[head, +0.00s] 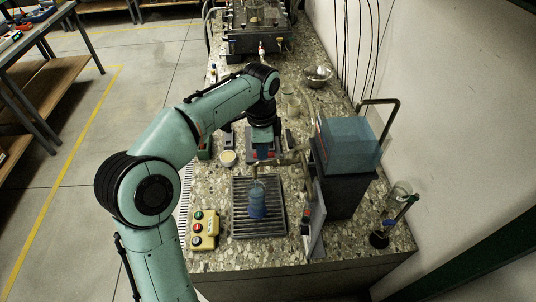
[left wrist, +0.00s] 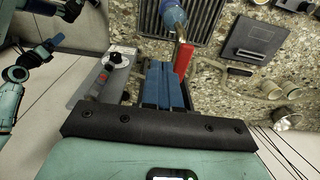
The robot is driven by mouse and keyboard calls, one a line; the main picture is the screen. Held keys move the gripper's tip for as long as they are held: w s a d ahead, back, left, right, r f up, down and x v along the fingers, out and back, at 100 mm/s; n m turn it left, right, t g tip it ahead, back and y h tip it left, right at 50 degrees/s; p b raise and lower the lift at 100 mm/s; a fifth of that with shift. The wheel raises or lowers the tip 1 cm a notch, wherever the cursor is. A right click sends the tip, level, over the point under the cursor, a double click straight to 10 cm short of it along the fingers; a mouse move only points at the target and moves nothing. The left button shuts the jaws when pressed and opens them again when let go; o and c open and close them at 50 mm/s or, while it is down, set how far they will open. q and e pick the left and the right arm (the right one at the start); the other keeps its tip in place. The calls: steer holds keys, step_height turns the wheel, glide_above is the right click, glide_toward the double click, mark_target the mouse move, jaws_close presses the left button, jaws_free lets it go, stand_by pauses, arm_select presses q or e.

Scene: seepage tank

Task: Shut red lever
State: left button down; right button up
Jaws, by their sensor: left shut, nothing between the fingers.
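In the left wrist view the lever (left wrist: 183,58) stands out from the tap beside my fingers. My left gripper (left wrist: 160,66) is shut and empty, its blue fingers just left of the lever there; whether they touch it I cannot tell. In the head view my wrist partly hides the fingers. A blue bottle (head: 257,203) stands under the tap on a slotted grate (head: 273,228).
A yellow button box (head: 205,230) stands left of the grate. A slanted panel (head: 317,221) stands on its right, its knob showing in the left wrist view (left wrist: 118,60).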

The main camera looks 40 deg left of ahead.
mark_target(269, 156)
arm_select(q)
steer(key=shift+f, duration=0.1)
step_height(269, 156, down, 4)
steer(key=shift+a+r+b, duration=0.1)
steer(key=shift+b, duration=0.7)
arm_select(e)
steer(key=shift+s+f, duration=0.85)
steer(key=shift+f, duration=0.2)
steer(key=shift+w, duration=0.1)
